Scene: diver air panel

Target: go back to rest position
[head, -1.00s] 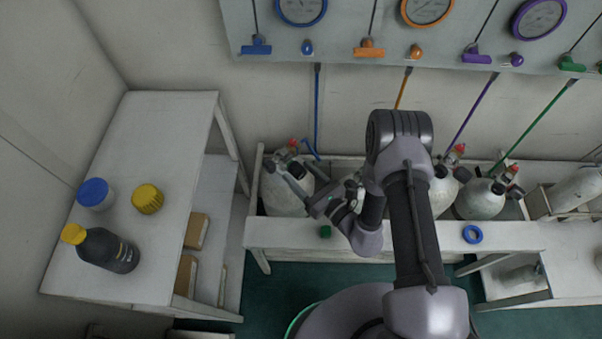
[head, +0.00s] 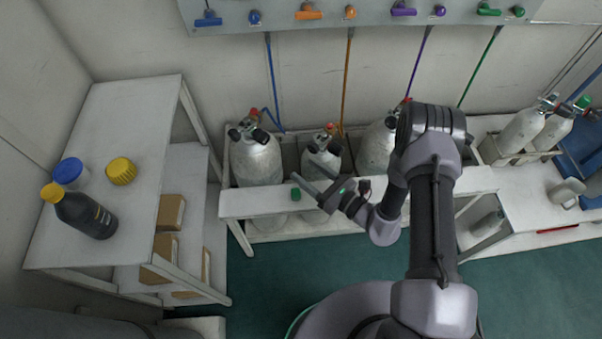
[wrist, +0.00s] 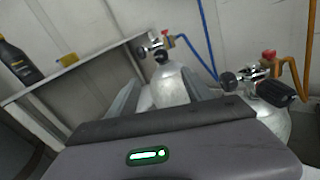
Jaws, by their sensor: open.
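My gripper (head: 306,178) is open and empty in the head view. It hangs in front of the rack of cylinders, its fingers pointing to the upper left. In the wrist view its two fingers (wrist: 160,100) are spread, with a grey cylinder (wrist: 172,85) seen beyond and between them. That left cylinder (head: 257,160) also stands in the rack in the head view, with the blue hose by it. A second cylinder (head: 321,155) stands right behind my gripper. A third cylinder (head: 376,150) is partly hidden by my arm.
A white shelf table (head: 125,130) at the left holds a dark bottle (head: 85,212), a blue-lidded jar (head: 71,173) and a yellow cap (head: 121,171). The green floor (head: 270,270) in front is clear.

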